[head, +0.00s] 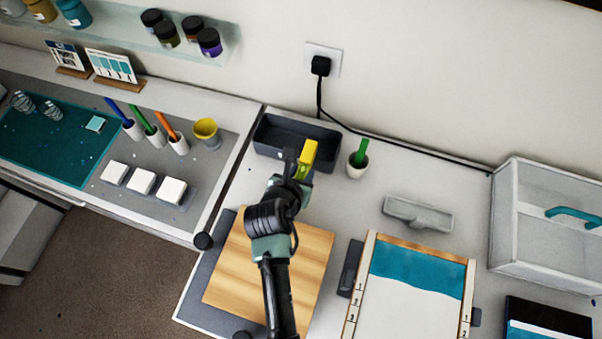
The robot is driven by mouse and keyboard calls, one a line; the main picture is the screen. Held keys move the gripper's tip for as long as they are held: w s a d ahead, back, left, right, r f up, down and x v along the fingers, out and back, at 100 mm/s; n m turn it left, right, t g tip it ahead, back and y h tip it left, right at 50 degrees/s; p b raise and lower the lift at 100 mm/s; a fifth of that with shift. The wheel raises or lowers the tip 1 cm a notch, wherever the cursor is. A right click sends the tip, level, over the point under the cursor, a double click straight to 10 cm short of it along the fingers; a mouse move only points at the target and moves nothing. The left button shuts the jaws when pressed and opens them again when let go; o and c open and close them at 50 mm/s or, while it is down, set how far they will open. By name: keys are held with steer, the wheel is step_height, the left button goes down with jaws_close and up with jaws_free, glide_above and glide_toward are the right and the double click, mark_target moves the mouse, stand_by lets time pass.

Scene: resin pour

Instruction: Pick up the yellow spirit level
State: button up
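The yellow spirit level (309,154) shows in the head view as a short yellow block at the front right part of the dark tray. Its lower end is hidden by my wrist. My gripper (297,164) is right at it, with a dark finger to the left of the yellow block. I cannot tell whether the fingers are closed on the level, or whether the level rests in the tray or is held above it.
The dark tray (268,150) stands against the wall. A grey holder (418,214), a framed panel (408,300) and a clear box (545,225) stand farther right. A wooden board (235,268) lies under my arm.

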jaws_close()
steer(key=shift+r, duration=0.1)
